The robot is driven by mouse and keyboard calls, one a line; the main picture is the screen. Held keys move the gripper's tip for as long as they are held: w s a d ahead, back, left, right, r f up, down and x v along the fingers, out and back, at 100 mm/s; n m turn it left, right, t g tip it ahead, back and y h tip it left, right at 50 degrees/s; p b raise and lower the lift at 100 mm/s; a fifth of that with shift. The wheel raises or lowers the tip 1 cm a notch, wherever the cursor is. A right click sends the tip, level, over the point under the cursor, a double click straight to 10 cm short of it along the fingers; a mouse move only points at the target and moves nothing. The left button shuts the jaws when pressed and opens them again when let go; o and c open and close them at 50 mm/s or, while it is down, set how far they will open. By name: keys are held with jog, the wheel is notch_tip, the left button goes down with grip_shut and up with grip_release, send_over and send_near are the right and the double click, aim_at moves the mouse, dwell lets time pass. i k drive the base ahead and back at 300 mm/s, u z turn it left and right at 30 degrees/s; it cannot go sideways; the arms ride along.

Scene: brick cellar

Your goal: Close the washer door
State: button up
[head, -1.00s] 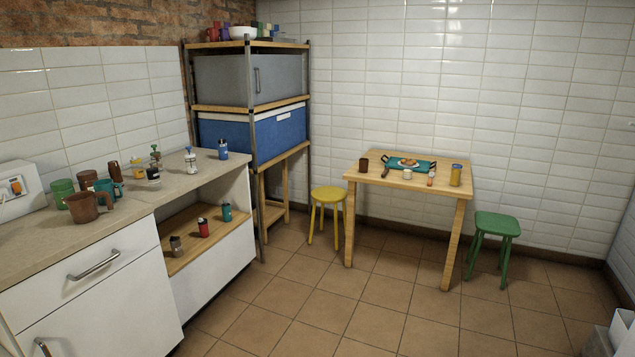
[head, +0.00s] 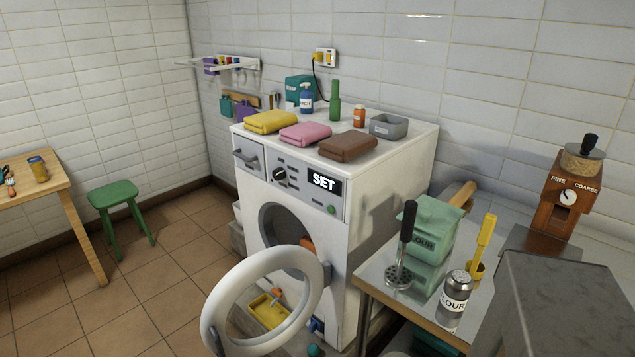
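The white washer (head: 370,205) stands against the tiled wall in the middle of the head view. Its round door (head: 212,310) is a thick white ring, swung wide open toward me and hinged on the right side of the opening. The dark drum opening (head: 283,222) shows behind it, with something orange at its right edge. The front panel has a knob (head: 279,174) and a display reading SET (head: 324,182). My gripper is not in view.
A steel table (head: 385,290) with a flour canister (head: 432,235), a can (head: 454,298) and a coffee grinder (head: 562,195) stands right of the washer. A yellow tray (head: 268,312) sits low behind the door. A green stool (head: 113,195) stands left. Floor between is clear.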

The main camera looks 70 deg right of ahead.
aim_at(316, 275)
jog(key=u, duration=0.6)
jog(key=k, duration=0.15)
jog(key=z, duration=2.9)
jog(key=k, duration=0.95)
jog(key=u, duration=0.15)
jog(key=i, duration=0.65)
